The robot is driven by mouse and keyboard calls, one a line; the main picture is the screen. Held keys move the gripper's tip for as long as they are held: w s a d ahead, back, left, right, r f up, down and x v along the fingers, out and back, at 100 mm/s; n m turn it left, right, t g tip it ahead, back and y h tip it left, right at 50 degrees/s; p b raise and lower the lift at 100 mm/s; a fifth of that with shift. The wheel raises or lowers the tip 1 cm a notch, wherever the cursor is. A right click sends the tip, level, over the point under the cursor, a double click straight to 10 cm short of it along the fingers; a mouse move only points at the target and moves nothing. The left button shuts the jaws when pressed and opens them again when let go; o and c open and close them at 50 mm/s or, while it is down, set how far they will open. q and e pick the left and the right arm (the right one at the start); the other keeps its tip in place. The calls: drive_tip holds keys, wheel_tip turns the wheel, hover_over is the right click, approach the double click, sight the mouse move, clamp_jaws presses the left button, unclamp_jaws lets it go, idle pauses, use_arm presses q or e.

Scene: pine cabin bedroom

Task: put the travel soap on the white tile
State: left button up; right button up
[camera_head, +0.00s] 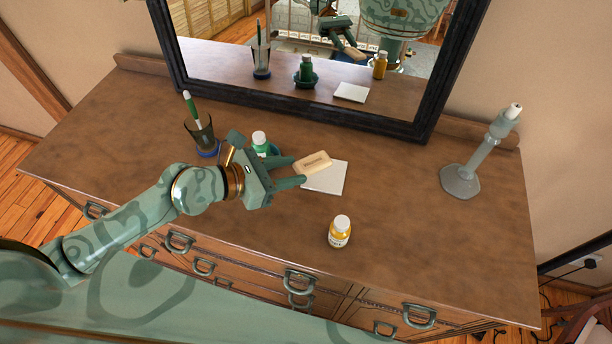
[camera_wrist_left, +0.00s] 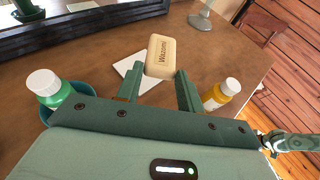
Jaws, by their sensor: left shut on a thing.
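The travel soap (camera_head: 313,162) is a small tan bar with dark lettering. It also shows in the left wrist view (camera_wrist_left: 160,56), at the tips of my left gripper's fingers. My left gripper (camera_head: 297,172) is shut on the soap near the left edge of the white tile. The white tile (camera_head: 328,181) lies flat on the dresser top, partly hidden behind the soap; it also shows in the left wrist view (camera_wrist_left: 132,72). I cannot tell whether the soap touches the tile or is above it.
A green bottle (camera_head: 259,140) stands in a blue dish behind my left gripper. A glass (camera_head: 203,136) with a green brush is further left. A yellow bottle (camera_head: 340,232) stands in front of the tile. A grey stand (camera_head: 462,180) is at right. A mirror (camera_head: 420,128) stands behind.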

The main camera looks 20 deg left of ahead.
sight(303, 170)
use_arm(q)
drive_tip(key=w+f, duration=0.1)
drive_tip(key=f, duration=0.1)
drive_tip(key=w+d+f+b, duration=0.1)
drive_tip(key=w+f, duration=0.1)
drive_tip(key=w+f+b, duration=0.1)
drive_tip(key=w, duration=0.1)
drive_tip(key=shift+d+f, duration=0.3)
drive_tip(key=shift+f, duration=0.1)
drive_tip(key=f, duration=0.1)
drive_tip(key=f+b, duration=0.2)
drive_tip(key=shift+w+d+f, duration=0.1)
drive_tip(key=shift+w+f, duration=0.2)
drive_tip(key=shift+f, duration=0.1)
drive_tip(key=shift+r, duration=0.1)
drive_tip(key=shift+s, duration=0.1)
drive_tip(key=o, duration=1)
